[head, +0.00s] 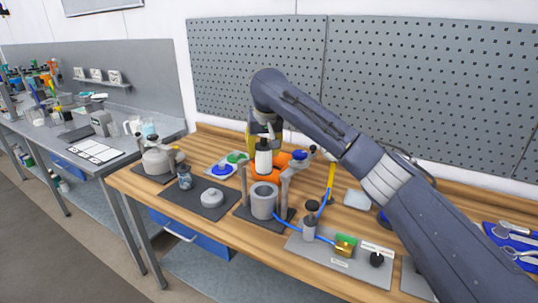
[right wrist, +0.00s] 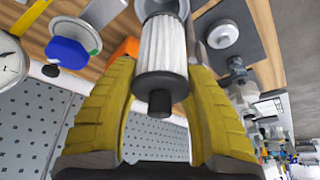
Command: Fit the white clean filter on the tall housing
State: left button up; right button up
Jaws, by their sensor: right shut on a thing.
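My right gripper (head: 264,140) is shut on the white filter (head: 263,160), a pleated white cylinder with a dark grey end cap and black knob. In the right wrist view, the yellow fingers (right wrist: 163,70) stand on both sides of the filter (right wrist: 162,45). The tall housing (head: 264,201) is a grey open-topped cylinder on a dark base between upright posts. The filter is upright just over its opening. In the right wrist view, the housing's metal rim (right wrist: 158,8) shows behind the filter's far end. I cannot tell whether they touch. My left gripper is out of view.
A grey round lid (head: 212,197) and a glass jar (head: 185,178) are on the dark mat left of the housing. Blue and green discs (head: 226,168) are on a tray behind. A valve plate (head: 340,258) with blue tubing is at the front right. A pegboard (head: 370,90) closes the back.

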aim_at(266, 155)
jog(key=shift+w+f, duration=0.6)
jog(key=shift+w, duration=0.1)
jog(key=shift+w+f, duration=0.15)
jog(key=shift+f, duration=1.25)
jog(key=shift+w+f, duration=0.15)
jog(key=shift+f, duration=1.25)
notch_tip(266, 155, down, 7)
dwell(2.5)
jog(key=o, duration=1.3)
jog(key=shift+s+f, duration=0.1)
jog(key=v, duration=1.1)
jog(key=shift+d, duration=0.25)
jog(key=shift+s+a+r, duration=0.15)
jog(key=shift+s+r, duration=0.05)
jog(key=shift+r, duration=0.3)
